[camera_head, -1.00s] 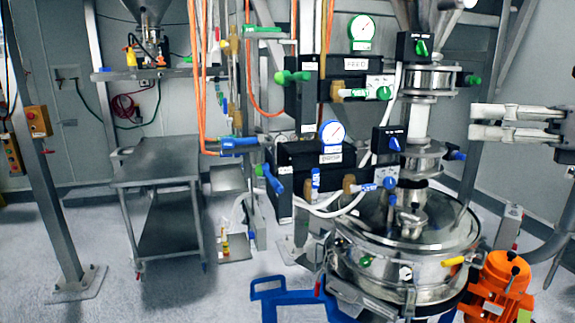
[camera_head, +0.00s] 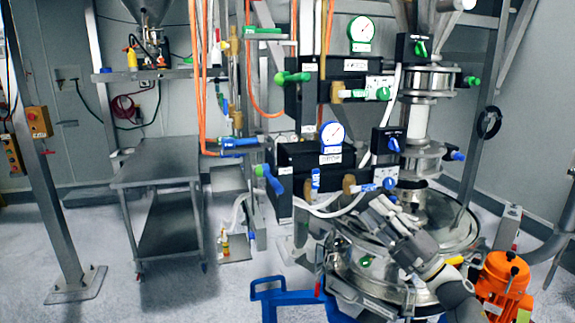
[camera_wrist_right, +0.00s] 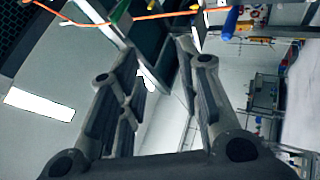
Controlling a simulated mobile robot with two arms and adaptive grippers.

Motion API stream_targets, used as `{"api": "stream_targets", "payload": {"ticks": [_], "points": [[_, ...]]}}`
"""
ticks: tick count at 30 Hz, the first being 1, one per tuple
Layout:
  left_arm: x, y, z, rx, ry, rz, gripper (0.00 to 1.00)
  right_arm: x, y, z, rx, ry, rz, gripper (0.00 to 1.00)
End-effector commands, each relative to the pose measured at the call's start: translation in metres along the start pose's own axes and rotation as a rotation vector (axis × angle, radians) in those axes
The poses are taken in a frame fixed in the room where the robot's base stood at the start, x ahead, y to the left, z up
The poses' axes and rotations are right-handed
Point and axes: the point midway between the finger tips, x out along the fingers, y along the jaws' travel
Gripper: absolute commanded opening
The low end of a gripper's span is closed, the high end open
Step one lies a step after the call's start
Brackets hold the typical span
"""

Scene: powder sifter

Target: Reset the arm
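My right gripper (camera_head: 372,208) is in front of the round steel sifter (camera_head: 350,262) in the head view, its arm coming up from the lower right. Its grey fingers point up and to the left and overlap the sifter lid in the picture. I cannot tell whether they touch it. In the right wrist view the two fingers of this gripper (camera_wrist_right: 158,50) stand apart with nothing held between them. My left gripper is not in view.
Black control boxes with a FEED gauge (camera_head: 361,30) and a lower gauge (camera_head: 332,134) stand behind the gripper. An orange motor (camera_head: 503,280) is at lower right. A blue frame (camera_head: 285,295) lies low in front. A steel cart (camera_head: 160,160) stands left, with open floor around it.

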Motion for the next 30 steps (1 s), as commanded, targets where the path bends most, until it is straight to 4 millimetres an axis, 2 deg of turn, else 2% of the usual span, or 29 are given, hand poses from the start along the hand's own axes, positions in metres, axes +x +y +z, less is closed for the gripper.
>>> {"api": "stream_targets", "payload": {"ticks": [3, 7, 9, 12, 15, 16, 18, 23, 24, 26, 30], "points": [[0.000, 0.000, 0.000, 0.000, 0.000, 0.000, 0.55, -0.006, 0.013, 0.050, 0.172, -0.220, 0.075, 0.32], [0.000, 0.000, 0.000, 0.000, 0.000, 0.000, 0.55, -0.025, 0.008, 0.102, 0.398, -0.464, 0.134, 0.32], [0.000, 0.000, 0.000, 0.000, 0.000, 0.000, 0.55, -0.038, -0.002, 0.125, 0.525, -0.586, 0.151, 0.32], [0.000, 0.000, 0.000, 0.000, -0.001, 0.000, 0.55, -0.059, -0.024, 0.149, 0.706, -0.747, 0.158, 0.32], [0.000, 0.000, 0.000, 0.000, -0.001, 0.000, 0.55, -0.079, -0.052, 0.162, 0.886, -0.893, 0.144, 0.32], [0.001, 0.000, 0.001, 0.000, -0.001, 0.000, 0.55, -0.088, -0.067, 0.162, 0.932, -0.933, 0.131, 0.32], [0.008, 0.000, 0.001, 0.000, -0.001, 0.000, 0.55, -0.118, -0.118, 0.154, 0.946, -0.985, 0.075, 0.32], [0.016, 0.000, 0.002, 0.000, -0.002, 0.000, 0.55, -0.182, -0.209, 0.131, 0.997, -1.102, -0.036, 0.32], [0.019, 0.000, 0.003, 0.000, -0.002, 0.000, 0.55, -0.200, -0.232, 0.123, 1.010, -1.134, -0.067, 0.32], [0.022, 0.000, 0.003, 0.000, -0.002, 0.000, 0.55, -0.229, -0.266, 0.109, 1.029, -1.181, -0.113, 0.32], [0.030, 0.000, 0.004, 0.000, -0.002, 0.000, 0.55, -0.299, -0.338, 0.070, 1.071, -1.290, -0.222, 0.32]]}}
